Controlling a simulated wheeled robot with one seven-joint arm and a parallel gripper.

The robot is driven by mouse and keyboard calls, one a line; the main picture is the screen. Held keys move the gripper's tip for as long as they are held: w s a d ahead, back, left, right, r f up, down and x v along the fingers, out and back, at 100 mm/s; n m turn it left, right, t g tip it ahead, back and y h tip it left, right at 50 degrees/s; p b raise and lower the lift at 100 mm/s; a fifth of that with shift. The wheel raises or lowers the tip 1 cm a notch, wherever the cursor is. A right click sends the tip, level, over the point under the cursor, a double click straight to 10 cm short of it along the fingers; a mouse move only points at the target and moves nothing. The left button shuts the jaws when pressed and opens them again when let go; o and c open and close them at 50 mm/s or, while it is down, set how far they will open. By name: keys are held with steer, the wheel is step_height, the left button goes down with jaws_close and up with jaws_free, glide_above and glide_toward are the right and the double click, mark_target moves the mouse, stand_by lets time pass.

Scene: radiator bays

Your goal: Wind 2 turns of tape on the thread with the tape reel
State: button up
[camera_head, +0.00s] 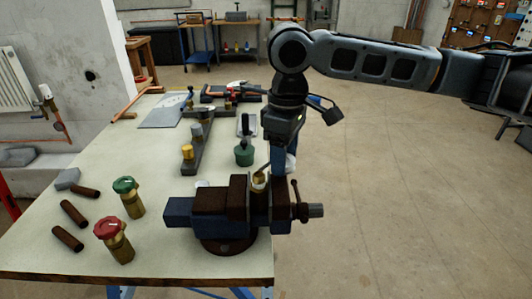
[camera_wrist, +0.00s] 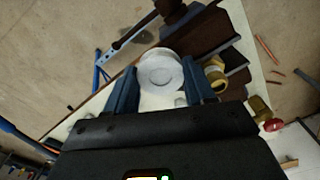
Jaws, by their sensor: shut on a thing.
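The white tape reel (camera_wrist: 160,72) sits between the two blue fingers of my gripper (camera_wrist: 158,84) in the wrist view. In the head view my gripper (camera_head: 279,158) hangs just behind and to the right of the vise, and only a pale edge of the reel (camera_head: 291,161) shows. The brass fitting (camera_head: 258,182) stands upright in the jaws of the vise (camera_head: 225,205). In the wrist view the fitting (camera_wrist: 215,76) is close to the right of the reel. Its thread is too small to make out, and I cannot tell whether tape lies on it.
Green-topped (camera_head: 125,188) and red-topped (camera_head: 112,235) brass valves stand on the bench (camera_head: 165,262) left of the vise, near several brown cylinders. A green pot (camera_head: 244,155) stands behind the vise. The floor (camera_head: 420,200) to the right is open.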

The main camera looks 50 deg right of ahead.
steer(key=s+a+p, duration=0.2)
steer(key=s+a, duration=0.3)
steer(key=a, duration=0.4)
steer(key=w+a, duration=0.1)
steer(key=w, duration=0.2)
steer(key=w+a+p, duration=0.1)
steer(key=w, duration=0.2)
steer(key=w+a+p, duration=0.1)
steer(key=w, duration=0.2)
steer(key=shift+w+a, duration=0.25)
steer(key=shift+a, duration=0.15)
steer(key=w+d, duration=0.2)
steer(key=d, duration=0.1)
steer(key=w+d, duration=0.1)
steer(key=shift+w+d, duration=0.25)
steer(key=shift+d, duration=0.15)
steer(key=s+d, duration=0.2)
steer(key=s, duration=0.1)
steer(key=s+d, duration=0.5)
steer(key=s, duration=0.1)
steer(key=shift+d, duration=0.3)
steer(key=s+a+p, duration=0.1)
steer(key=s+a, duration=0.3)
steer(key=shift+a, duration=0.15)
step_height(320, 180, up, 9)
steer(key=p, duration=0.1)
steer(key=shift+f+p, duration=0.2)
steer(key=shift+p, duration=0.1)
steer(key=shift+s+f, duration=0.1)
